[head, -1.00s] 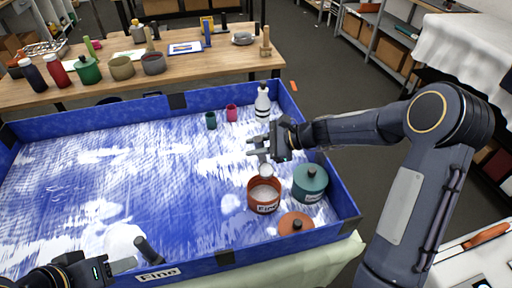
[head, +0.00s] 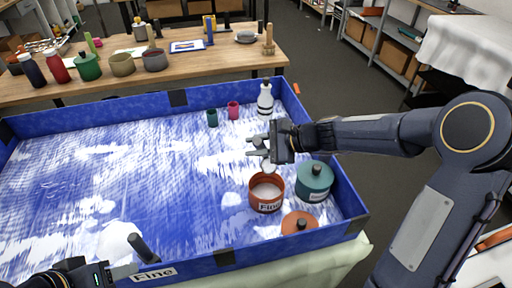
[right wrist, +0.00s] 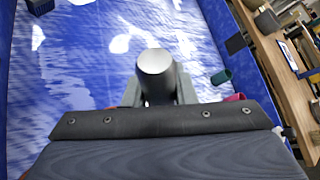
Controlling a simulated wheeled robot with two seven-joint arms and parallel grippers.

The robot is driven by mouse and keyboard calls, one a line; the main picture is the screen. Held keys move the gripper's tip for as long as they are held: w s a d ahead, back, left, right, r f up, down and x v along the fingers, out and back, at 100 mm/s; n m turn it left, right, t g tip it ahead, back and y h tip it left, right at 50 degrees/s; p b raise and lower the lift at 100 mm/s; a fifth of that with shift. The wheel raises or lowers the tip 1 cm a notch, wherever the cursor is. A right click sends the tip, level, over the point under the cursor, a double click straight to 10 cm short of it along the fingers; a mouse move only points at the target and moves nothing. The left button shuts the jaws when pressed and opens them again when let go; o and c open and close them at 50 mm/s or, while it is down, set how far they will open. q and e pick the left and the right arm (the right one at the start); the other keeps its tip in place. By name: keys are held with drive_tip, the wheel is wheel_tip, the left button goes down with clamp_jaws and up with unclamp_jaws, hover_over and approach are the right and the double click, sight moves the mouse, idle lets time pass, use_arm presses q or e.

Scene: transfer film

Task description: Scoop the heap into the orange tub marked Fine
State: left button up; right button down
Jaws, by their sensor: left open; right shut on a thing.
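The orange tub marked Fine (head: 266,204) stands open at the right of the blue tray, with pale material (head: 266,190) inside. My right gripper (head: 260,152) is shut on a tool with a small pale, rounded end (head: 268,167), held just above and behind the tub; I cannot tell whether that end carries material. The right wrist view shows a grey cylindrical end of the held tool (right wrist: 155,62) between the fingers. A white heap (head: 118,240) lies at the front left of the tray. My left gripper (head: 122,271) is open beside the heap, near a dark handle (head: 143,249).
A teal lidded tub (head: 314,181) stands right of the orange one. An orange lid (head: 300,223) lies in front.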

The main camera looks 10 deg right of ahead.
drive_tip(key=shift+s+a+f+n+t+h+b, duration=0.7)
drive_tip(key=shift+s+a+f+n+t+b, duration=1.75)
drive_tip(key=shift+b, duration=8.6)
drive_tip(key=w+d+r+m+g+p, duration=0.1)
drive_tip(key=w+d+r+m+p, duration=0.1)
drive_tip(key=p, duration=0.6)
drive_tip(key=w+d+r+m+g+y+p, duration=0.1)
drive_tip(key=w+r+g+p, duration=0.1)
drive_tip(key=p, duration=0.6)
drive_tip(key=w+d+r+m+g+p, duration=0.2)
drive_tip(key=r+p, duration=0.1)
drive_tip(key=p, duration=0.5)
drive_tip(key=shift+d+r+m+y, duration=0.3)
drive_tip(key=shift+d+m, duration=0.05)
drive_tip(key=w+m+p, duration=0.1)
drive_tip(key=p, duration=0.1)
drive_tip(key=w+d+g+y+p, duration=0.1)
drive_tip(key=p, duration=0.2)
drive_tip(key=w+m+g+p, duration=0.1)
drive_tip(key=p, duration=0.2)
drive_tip(key=shift+w+d+f+m, duration=0.2)
drive_tip(key=shift+d+f+m, duration=0.1)
drive_tip(key=shift+d, duration=0.1)
drive_tip(key=shift+w+d+f+m+g+y+p, duration=0.3)
drive_tip(key=shift+w+g+y+p, duration=0.1)
drive_tip(key=shift+p, duration=0.15)
drive_tip(key=shift+w+f, duration=0.15)
